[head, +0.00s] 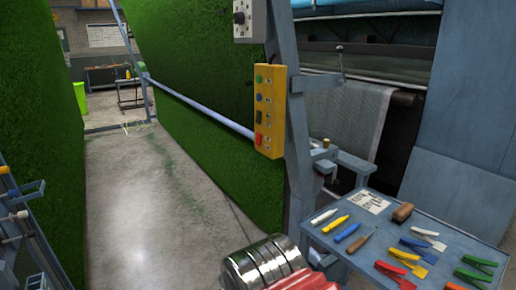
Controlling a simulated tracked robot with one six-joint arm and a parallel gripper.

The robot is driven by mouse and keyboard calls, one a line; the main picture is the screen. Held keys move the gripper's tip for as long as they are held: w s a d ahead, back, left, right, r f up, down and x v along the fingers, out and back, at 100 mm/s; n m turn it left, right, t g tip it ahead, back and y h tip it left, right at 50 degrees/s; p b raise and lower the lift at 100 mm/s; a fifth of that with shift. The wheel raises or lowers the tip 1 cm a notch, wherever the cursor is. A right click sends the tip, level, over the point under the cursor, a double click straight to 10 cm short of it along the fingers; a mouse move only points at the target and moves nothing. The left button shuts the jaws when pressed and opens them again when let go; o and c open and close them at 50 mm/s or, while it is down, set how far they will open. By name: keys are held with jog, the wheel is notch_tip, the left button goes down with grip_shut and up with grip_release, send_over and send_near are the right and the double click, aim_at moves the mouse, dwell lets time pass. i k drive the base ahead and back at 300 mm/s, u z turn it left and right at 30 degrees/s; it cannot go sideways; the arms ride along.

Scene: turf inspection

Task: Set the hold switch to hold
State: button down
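A yellow control box (269,110) hangs on a grey-blue steel post right of centre. Its face carries a green button, blue buttons, a black part and a red part at the bottom. Above it, a grey box (249,20) with a black knob (239,18) is fixed near the top edge. I cannot read any label, so I cannot tell which control is the hold switch or how it is set. My gripper is not in view.
A grey-blue tool table (450,262) at the lower right holds markers, a brush and coloured clamps. Green turf walls (200,115) flank a clear concrete aisle (150,200). A blue-grey rail (205,110) runs along the right wall. A ribbed metal cylinder and red part show at the bottom.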

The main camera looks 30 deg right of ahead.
aim_at(259, 137)
jog(key=u, duration=0.05)
jog(key=i, duration=1)
jog(key=z, duration=0.05)
